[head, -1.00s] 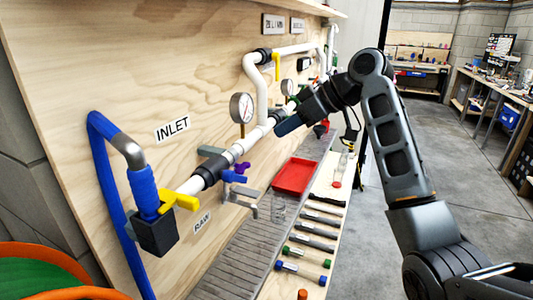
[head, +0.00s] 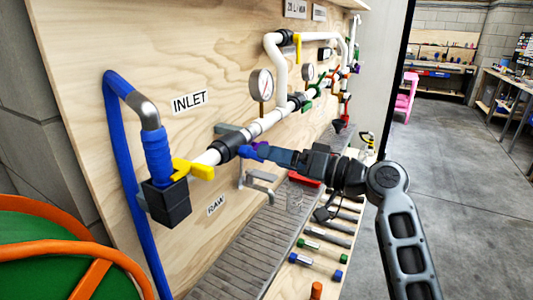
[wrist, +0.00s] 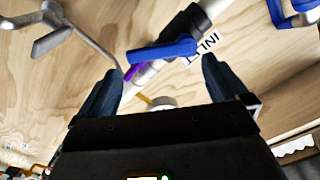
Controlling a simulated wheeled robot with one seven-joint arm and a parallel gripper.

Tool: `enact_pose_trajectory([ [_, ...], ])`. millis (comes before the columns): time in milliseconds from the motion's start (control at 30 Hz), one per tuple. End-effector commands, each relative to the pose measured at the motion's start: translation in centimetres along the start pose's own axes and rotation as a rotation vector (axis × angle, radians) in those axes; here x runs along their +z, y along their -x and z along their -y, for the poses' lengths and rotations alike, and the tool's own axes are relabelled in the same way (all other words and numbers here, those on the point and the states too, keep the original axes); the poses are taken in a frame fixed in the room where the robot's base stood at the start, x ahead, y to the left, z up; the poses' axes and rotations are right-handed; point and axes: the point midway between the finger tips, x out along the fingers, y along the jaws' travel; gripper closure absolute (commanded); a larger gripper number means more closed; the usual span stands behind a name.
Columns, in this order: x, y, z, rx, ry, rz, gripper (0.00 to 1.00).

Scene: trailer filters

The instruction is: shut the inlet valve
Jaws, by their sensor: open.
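The inlet pipe (head: 205,157) is white and runs along the plywood board beside the INLET label (head: 189,102). A yellow lever (head: 193,169) sits at its left end by a black block (head: 168,205) and blue hose (head: 117,150). It points at an angle to the pipe. My gripper (head: 268,155) is right of it, in front of the pipe, at a blue-purple lever (head: 252,150). In the wrist view the open fingers (wrist: 163,65) stand either side of a blue lever (wrist: 165,52); contact cannot be told.
A metal tap (head: 262,184) hangs near the RAW label (head: 216,205). A gauge (head: 261,85) stands on the pipe. A green and orange hose reel (head: 60,250) is at lower left.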

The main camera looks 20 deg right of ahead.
Motion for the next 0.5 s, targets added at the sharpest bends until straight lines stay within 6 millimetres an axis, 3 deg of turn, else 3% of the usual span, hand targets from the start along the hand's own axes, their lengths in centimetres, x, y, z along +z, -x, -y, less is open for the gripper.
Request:
enact_pose_trajectory([
  [200,0.0,-2.7,0.1,0.000,0.000,0.002,0.00],
  [500,0.0,-3.4,-0.1,0.002,0.001,0.001,0.00],
])
